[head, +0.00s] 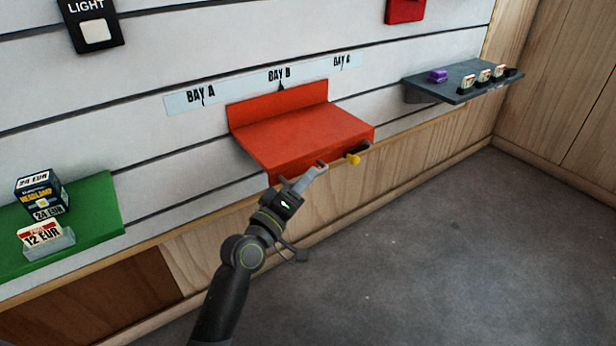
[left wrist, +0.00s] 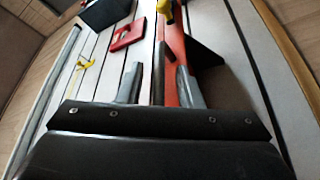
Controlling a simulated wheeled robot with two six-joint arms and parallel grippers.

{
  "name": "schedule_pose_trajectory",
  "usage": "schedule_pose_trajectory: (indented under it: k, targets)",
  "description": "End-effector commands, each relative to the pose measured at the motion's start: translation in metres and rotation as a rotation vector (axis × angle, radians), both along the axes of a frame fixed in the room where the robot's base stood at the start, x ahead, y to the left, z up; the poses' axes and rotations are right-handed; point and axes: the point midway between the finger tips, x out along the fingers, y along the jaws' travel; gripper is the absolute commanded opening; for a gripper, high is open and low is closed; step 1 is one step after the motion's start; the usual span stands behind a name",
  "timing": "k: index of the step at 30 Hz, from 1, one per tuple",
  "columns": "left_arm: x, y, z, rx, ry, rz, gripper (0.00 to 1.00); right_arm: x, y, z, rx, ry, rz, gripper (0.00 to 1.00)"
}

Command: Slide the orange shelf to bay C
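The orange shelf (head: 300,130) hangs on the slatted wall in the head view. Its back plate stands below the BAY B mark on the white label strip (head: 232,93), with BAY A to the left and the third bay mark to the right. A yellow knob (head: 353,159) sticks out at the shelf's front right underside; it also shows at the top of the left wrist view (left wrist: 165,10). My left gripper (head: 303,176) is at the shelf's front edge, left of the knob. Its fingers are apart, with part of the orange shelf (left wrist: 175,50) showing between and beyond them. Contact is unclear. My right gripper is not in view.
A green shelf (head: 100,215) with a headlamp box (head: 40,192) and price tags is at the left. A dark grey shelf (head: 440,88) with small items is at the right. A wall strip lies clear between it and the orange shelf. Grey floor is open in front.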

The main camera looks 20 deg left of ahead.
Motion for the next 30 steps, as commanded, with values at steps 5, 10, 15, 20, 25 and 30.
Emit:
schedule_pose_trajectory:
  k: [5, 10, 15, 20, 25, 30]
  targets:
    - [0.0121, -0.0040, 0.0027, 0.000, 0.000, 0.000, 0.33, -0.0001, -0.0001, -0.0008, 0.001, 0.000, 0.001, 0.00]
    - [0.0143, -0.0047, 0.0032, 0.000, 0.000, 0.000, 0.33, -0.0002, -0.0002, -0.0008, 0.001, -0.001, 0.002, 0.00]
    - [0.0140, -0.0046, 0.0031, 0.000, 0.000, 0.000, 0.30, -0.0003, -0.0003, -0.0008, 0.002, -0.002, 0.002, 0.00]
    - [0.0139, -0.0045, 0.0031, 0.000, 0.000, 0.000, 0.09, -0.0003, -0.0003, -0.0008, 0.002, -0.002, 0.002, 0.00]
    - [0.0138, -0.0044, 0.0030, 0.000, 0.000, 0.000, 0.00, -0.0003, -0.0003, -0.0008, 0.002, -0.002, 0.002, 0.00]
    - [0.0138, -0.0045, 0.0029, 0.000, 0.000, 0.000, 0.00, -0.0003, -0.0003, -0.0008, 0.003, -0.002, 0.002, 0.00]
